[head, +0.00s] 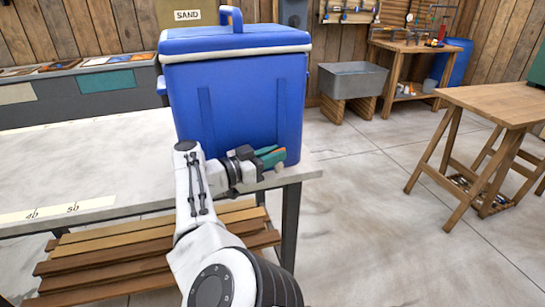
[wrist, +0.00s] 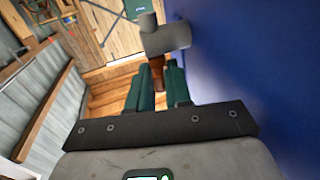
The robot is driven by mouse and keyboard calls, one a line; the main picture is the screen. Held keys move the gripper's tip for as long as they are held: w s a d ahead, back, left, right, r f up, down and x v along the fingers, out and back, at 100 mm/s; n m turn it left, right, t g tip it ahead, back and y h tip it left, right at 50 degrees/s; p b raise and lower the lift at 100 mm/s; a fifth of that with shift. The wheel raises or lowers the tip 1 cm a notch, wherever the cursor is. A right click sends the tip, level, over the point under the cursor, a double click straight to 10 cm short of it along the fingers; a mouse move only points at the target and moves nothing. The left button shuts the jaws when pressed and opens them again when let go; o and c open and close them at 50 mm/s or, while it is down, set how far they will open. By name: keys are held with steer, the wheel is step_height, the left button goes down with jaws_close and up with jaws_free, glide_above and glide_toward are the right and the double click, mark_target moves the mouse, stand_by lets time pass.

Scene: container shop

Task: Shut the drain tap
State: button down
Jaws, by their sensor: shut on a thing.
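A blue cooler (head: 240,110) with a white rim and a lid handle stands on the workbench's right end. Its drain tap has a grey body (wrist: 166,38) beside the blue wall in the wrist view. A reddish-brown lever (wrist: 157,78) extends from the tap and sits between my gripper's green fingers (wrist: 160,84). My gripper (head: 270,157) is shut on this lever, low against the cooler's front in the head view. My fingers hide part of the lever and tap, so the lever's exact turn is hard to tell.
The pale workbench (head: 90,165) has a ruler strip (head: 60,211) along its front edge and slatted boards (head: 150,250) below. A grey tub (head: 352,80) stands behind. A wooden table (head: 500,103) is at right. The floor (head: 370,200) between is clear.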

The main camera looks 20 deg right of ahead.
steer(key=shift+r, duration=0.1)
steer(key=c, duration=1.2)
jaws_free()
steer(key=shift+b+v, duration=0.95)
steer(key=shift+v, duration=4.45)
steer(key=shift+o, duration=0.2)
